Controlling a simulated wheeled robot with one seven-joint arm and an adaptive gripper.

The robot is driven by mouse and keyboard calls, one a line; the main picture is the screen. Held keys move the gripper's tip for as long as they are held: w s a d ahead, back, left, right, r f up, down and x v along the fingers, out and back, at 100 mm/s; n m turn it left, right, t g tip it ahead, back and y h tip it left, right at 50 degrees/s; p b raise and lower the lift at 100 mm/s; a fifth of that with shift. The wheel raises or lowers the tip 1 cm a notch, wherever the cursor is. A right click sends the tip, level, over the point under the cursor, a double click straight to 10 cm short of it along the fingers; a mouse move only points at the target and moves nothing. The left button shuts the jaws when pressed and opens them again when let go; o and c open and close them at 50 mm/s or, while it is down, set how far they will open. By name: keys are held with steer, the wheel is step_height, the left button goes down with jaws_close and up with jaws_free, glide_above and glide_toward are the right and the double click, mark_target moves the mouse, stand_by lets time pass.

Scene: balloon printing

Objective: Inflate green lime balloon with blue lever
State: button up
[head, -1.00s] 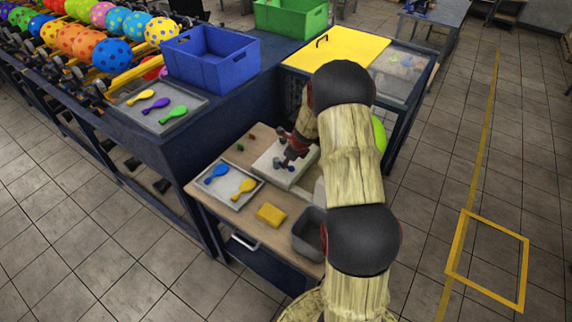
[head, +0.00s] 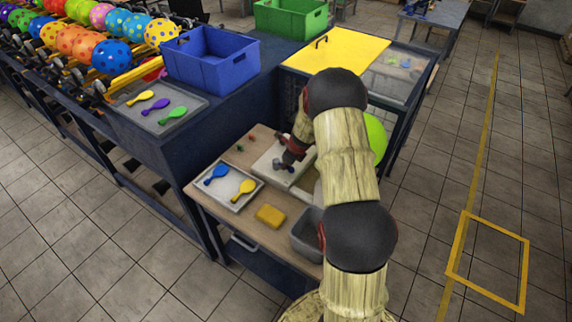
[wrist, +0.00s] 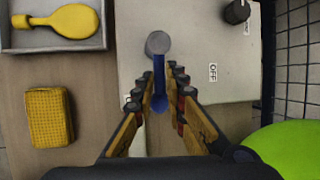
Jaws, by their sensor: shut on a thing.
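My gripper (wrist: 160,88) is shut on the blue lever (wrist: 159,76), which stands between its fingers on the white machine. The lever has a grey round end. In the head view my gripper (head: 287,162) is over the white machine (head: 268,165) on the wooden table, and the lever is mostly hidden by it. The lime green balloon (head: 376,138) shows as a rounded, swollen shape behind my arm, which hides part of it. It also fills the lower right corner of the wrist view (wrist: 298,147). Its neck is hidden.
A tray (head: 234,202) with blue and yellow balloons and a yellow sponge (head: 269,216) lie on the table, with a grey bin (head: 304,236) nearby. A black knob (wrist: 236,12) and an OFF label sit on the machine. A wire mesh (wrist: 297,60) stands at right.

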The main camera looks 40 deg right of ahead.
jaws_close()
stand_by(0.3)
